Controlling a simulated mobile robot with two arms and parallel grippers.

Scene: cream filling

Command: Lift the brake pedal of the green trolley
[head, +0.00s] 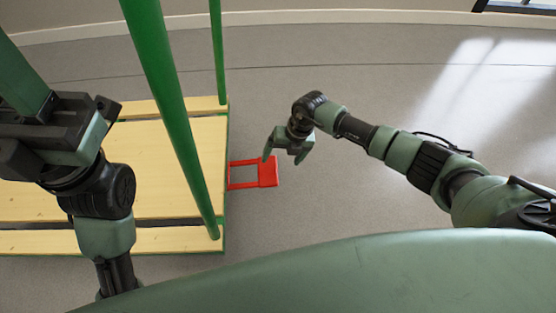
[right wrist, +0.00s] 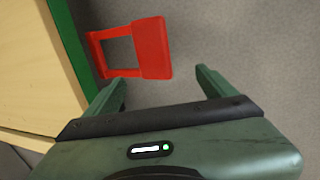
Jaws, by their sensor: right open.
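The red brake pedal (head: 268,173) sticks out from the right side of the green trolley (head: 226,200), low near the floor. In the right wrist view the pedal (right wrist: 153,48) is a red plate on two arms beside the trolley's green edge (right wrist: 72,38). My right gripper (head: 285,155) is open and empty, apart from the pedal and beside its outer end. In the right wrist view the pedal lies ahead of the fingertips (right wrist: 160,78). My left gripper (head: 55,130) is at a green bar of the trolley at the left; its fingers cannot be made out clearly.
The trolley has a pale wooden deck (head: 110,165) and upright green posts (head: 170,110). Grey floor (head: 350,80) is clear to the right of the pedal. A pale wall base runs along the back.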

